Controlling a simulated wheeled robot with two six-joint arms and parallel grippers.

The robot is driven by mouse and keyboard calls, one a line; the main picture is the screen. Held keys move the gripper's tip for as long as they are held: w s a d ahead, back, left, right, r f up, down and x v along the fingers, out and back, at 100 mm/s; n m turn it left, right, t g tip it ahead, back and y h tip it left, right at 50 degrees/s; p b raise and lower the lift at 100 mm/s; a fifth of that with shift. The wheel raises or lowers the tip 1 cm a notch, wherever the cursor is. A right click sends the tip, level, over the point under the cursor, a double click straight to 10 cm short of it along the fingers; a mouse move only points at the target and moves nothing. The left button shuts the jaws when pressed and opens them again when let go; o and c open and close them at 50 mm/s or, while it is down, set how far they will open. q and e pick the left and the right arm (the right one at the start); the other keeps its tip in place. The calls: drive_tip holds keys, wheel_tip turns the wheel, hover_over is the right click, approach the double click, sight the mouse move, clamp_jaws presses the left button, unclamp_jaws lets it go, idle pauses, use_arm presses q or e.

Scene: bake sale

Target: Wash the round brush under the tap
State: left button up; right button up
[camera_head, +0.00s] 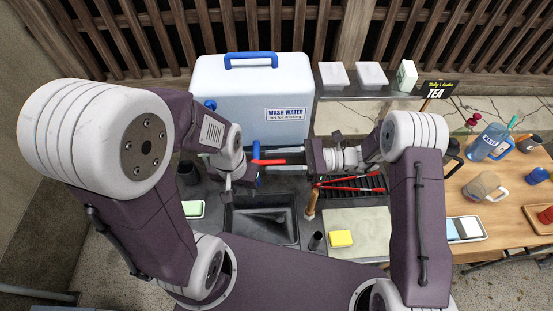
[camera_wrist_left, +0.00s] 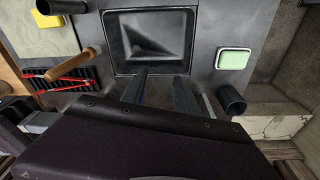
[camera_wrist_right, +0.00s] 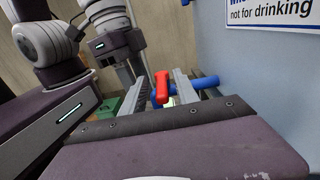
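The white wash-water container (camera_head: 252,90) stands behind the sink. Its tap shows a red lever (camera_wrist_right: 161,86) and a blue body (camera_wrist_right: 197,84) in the right wrist view. My right gripper (camera_head: 283,160) reaches left in front of the container. It is open, with the red lever between its fingertips. My left gripper (camera_wrist_left: 160,85) points down by the sink basin (camera_head: 262,222), fingers apart and nothing visible between them. A wooden handle (camera_head: 311,203) stands at the sink's right edge; it also shows in the left wrist view (camera_wrist_left: 73,62).
Red-handled tools (camera_head: 350,184) lie on a black rack. A yellow sponge (camera_head: 341,238) lies on a pale board (camera_head: 370,232). A green-topped dish (camera_head: 193,209) and dark cups (camera_head: 188,173) flank the sink. The wooden table (camera_head: 500,200) at right holds mugs and a jug.

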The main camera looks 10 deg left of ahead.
drive_tip(key=shift+w, duration=0.1)
clamp_jaws()
idle(1.2)
